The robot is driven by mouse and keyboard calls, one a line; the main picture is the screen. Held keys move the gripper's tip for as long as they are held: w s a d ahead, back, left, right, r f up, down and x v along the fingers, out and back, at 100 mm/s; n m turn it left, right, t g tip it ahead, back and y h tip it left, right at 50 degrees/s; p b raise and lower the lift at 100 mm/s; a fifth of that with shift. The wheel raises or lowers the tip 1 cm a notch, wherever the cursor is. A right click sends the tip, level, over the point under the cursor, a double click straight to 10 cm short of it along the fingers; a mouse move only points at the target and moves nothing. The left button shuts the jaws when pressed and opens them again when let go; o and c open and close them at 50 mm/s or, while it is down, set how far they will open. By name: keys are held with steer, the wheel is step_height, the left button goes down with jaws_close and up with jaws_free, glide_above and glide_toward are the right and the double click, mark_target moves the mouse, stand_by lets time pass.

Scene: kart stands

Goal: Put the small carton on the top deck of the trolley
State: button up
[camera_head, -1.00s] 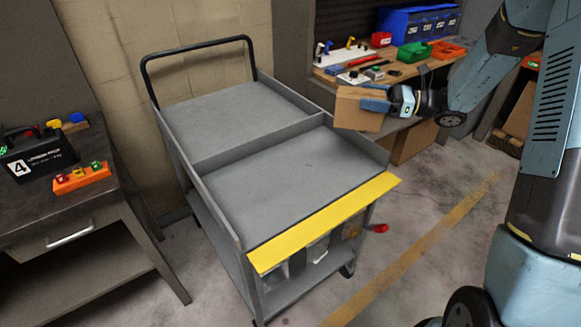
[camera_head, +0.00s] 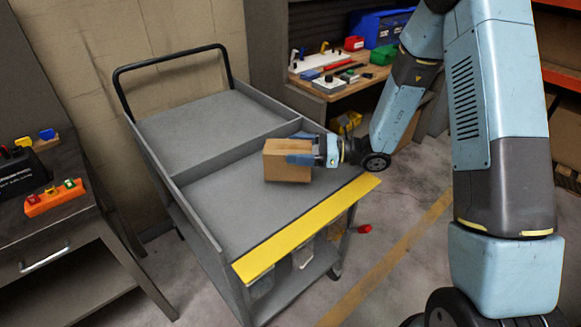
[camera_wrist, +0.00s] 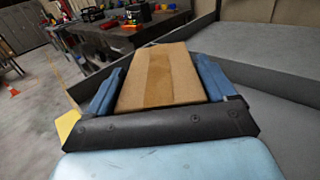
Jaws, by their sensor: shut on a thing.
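The small carton (camera_head: 287,163) is a plain brown box held by my gripper (camera_head: 300,158) over the front section of the trolley's top deck (camera_head: 225,205). I cannot tell whether its underside touches the deck. In the wrist view the carton (camera_wrist: 160,75) sits between the two blue fingers of my gripper (camera_wrist: 160,82), which are shut on its sides. The grey trolley has a black push handle at the far end, a low divider across the top deck, and a yellow strip (camera_head: 305,230) along the front edge.
A dark workbench (camera_head: 60,225) with an orange tray (camera_head: 55,198) stands at the left. Behind, a wooden bench (camera_head: 350,85) holds coloured bins and tools. Clear bins sit on the trolley's lower shelf. The rear section of the top deck (camera_head: 200,120) is empty.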

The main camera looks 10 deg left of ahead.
mark_target(292, 167)
steer(key=shift+s+a+f, duration=0.3)
steer(key=shift+f, duration=0.2)
steer(key=shift+s+a+f, duration=0.25)
steer(key=shift+a+f, duration=0.05)
steer(key=shift+f, duration=0.15)
steer(key=shift+s+a+f, duration=0.1)
steer(key=shift+f, duration=0.8)
steer(key=shift+s+a+f, duration=0.1)
steer(key=shift+f, duration=0.8)
steer(key=o, duration=1.2)
steer(key=shift+o, duration=0.2)
steer(key=d, duration=0.8)
steer(key=w+d, duration=0.1)
steer(key=d, duration=0.3)
